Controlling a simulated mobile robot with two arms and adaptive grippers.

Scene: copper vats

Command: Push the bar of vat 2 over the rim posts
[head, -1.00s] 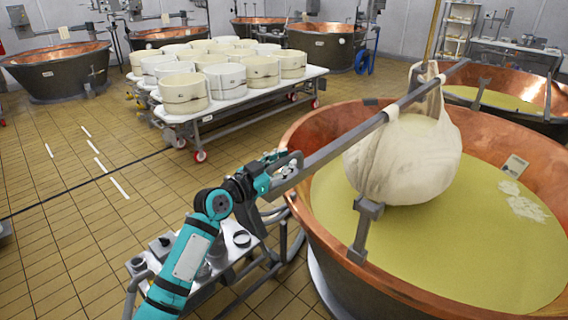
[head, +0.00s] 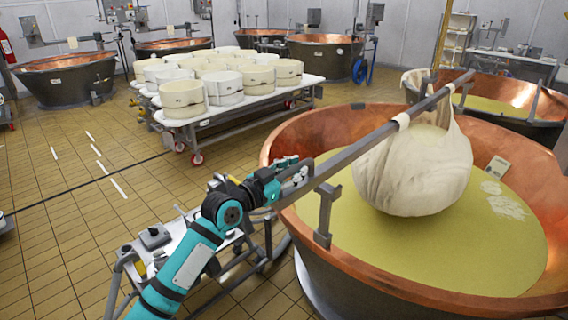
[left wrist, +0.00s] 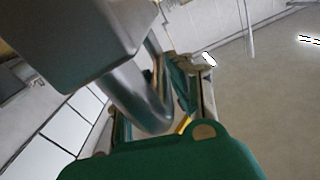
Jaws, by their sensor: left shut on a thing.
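A grey metal bar (head: 345,158) runs slantwise over the big copper vat (head: 350,272), its far end beyond the back rim. A cream cloth bag (head: 415,175), bulging and full, hangs from it over the yellow liquid (head: 450,240). A grey post (head: 325,215) with a crosspiece on top stands at the near rim, just below the bar in the picture; I cannot tell whether they touch. My left gripper (head: 294,172) is shut at the bar's near end, outside the left rim. The left wrist view shows its fingers (left wrist: 165,100) close up beside grey metal. My right gripper is out of view.
A grey metal stand (head: 150,240) is below my left arm. A white-topped trolley (head: 225,112) with several round white moulds stands behind. Another copper vat (head: 500,105) is at the back right.

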